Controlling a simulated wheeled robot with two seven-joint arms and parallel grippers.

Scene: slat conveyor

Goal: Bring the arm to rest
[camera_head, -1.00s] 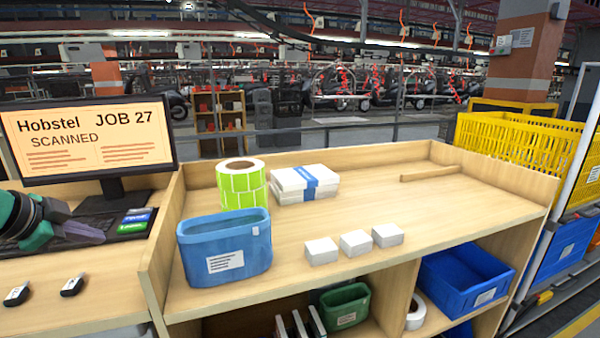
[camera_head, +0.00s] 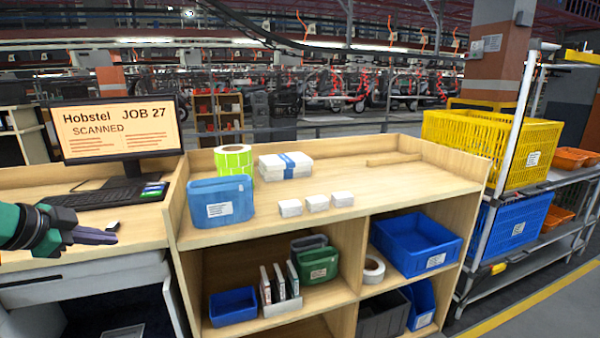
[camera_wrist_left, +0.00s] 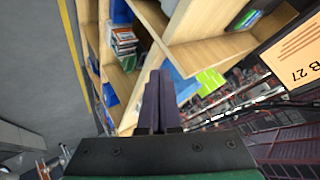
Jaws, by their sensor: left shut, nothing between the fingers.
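My left gripper (camera_head: 98,236) comes in from the left in the head view. Its fingers are together and hold nothing. It hangs in front of the left desk, below the monitor and keyboard. In the left wrist view the shut fingers (camera_wrist_left: 152,100) stand in the middle, with the wooden bench and its shelves beyond them, apart from them. My right gripper is not in either view.
A monitor (camera_head: 118,130) reads "SCANNED". On the bench (camera_head: 370,187) are a blue bin (camera_head: 221,203), a green label roll (camera_head: 234,162), a banded white stack (camera_head: 285,166) and small white boxes (camera_head: 317,203). A yellow crate (camera_head: 490,148) stands at right.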

